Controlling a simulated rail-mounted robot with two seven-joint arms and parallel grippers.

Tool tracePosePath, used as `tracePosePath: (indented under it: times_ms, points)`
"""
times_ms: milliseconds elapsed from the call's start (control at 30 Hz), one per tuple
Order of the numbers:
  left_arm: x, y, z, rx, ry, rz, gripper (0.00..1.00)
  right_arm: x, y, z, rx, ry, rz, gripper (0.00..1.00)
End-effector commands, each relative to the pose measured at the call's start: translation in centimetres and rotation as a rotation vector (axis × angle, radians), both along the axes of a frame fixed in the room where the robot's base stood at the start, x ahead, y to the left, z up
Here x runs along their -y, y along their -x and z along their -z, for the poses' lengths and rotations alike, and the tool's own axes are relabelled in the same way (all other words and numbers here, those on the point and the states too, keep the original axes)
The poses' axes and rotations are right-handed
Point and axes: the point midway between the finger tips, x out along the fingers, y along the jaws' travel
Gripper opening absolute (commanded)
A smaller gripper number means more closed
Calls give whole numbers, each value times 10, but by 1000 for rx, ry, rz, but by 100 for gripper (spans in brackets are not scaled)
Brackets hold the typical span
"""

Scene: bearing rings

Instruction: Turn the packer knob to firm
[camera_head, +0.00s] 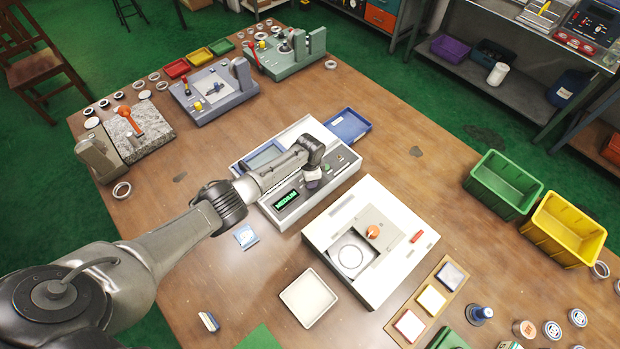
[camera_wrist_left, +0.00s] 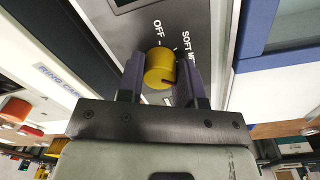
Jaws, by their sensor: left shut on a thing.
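The packer (camera_head: 250,165) is a pale box with a grey control panel in the middle of the table. Its green display (camera_head: 286,199) reads MEDIUM. My left gripper (camera_head: 312,178) is over the panel and hides the knob in the head view. In the left wrist view the yellow knob (camera_wrist_left: 160,68) sits between the two fingers of my left gripper (camera_wrist_left: 161,80), which is shut on it. The labels OFF and SOFT show, and a third beginning ME is cut off by a finger. A dark slot shows at the knob's lower right. FIRM is not visible. My right gripper is not in view.
A white machine with an orange knob (camera_head: 372,232) stands close beside the packer. A blue tray (camera_head: 348,125) is behind it. Green (camera_head: 503,185) and yellow (camera_head: 565,230) bins are at the right. A white tray (camera_head: 307,298) lies in front. Fixtures and rings line the back left.

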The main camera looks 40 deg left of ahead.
Motion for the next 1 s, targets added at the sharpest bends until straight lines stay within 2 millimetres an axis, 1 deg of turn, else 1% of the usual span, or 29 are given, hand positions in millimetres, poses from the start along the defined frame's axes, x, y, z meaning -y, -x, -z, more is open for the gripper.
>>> tracePosePath:
  times_ms: [200,500,733,1000]
  points:
    - [0,0,1,-1,0,202,9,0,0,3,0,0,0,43]
    - [0,0,1,0,0,439,9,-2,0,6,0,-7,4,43]
    - [1,0,1,0,0,562,9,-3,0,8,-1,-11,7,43]
    - [1,0,0,-1,0,630,9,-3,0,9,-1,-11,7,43]
